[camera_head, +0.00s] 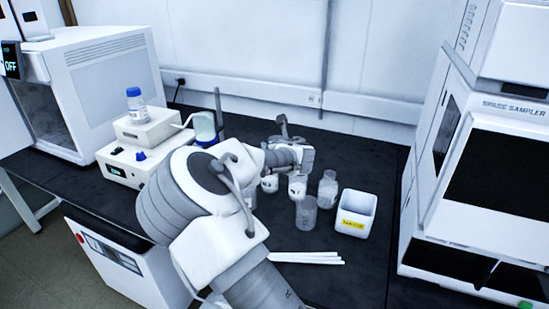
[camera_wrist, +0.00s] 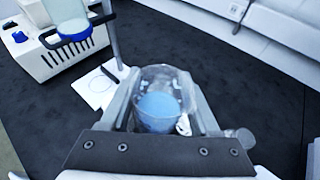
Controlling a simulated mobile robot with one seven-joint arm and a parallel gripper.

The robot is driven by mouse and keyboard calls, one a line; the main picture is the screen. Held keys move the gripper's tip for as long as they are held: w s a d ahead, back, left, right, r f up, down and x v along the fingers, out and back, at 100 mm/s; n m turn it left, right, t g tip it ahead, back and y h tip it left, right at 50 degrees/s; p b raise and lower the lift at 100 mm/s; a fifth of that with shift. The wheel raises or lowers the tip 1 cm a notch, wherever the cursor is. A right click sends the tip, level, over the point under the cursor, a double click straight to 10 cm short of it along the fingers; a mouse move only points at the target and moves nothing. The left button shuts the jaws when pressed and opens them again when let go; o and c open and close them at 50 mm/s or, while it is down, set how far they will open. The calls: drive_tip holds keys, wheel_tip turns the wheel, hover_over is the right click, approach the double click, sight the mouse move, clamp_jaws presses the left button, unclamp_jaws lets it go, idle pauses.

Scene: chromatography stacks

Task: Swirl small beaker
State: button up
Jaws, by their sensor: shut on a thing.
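The small beaker (camera_wrist: 158,112) is clear glass with blue at its bottom. In the wrist view it is between the two fingers of my gripper (camera_wrist: 159,92), which is shut on it. I cannot tell which of these, if either, is the held one.
A clear beaker (camera_head: 306,214), a bottle (camera_head: 327,190) and a white bin with a yellow label (camera_head: 355,214) stand close on the right. White sticks (camera_head: 305,258) lie in front. A stirrer (camera_head: 122,165) stands left, with a support rod (camera_head: 219,115) nearby. A sampler (camera_head: 510,170) bounds the right.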

wheel_tip(320, 180, down, 8)
wheel_tip(320, 180, up, 7)
wheel_tip(320, 180, down, 6)
drive_tip(key=shift+f, duration=0.25)
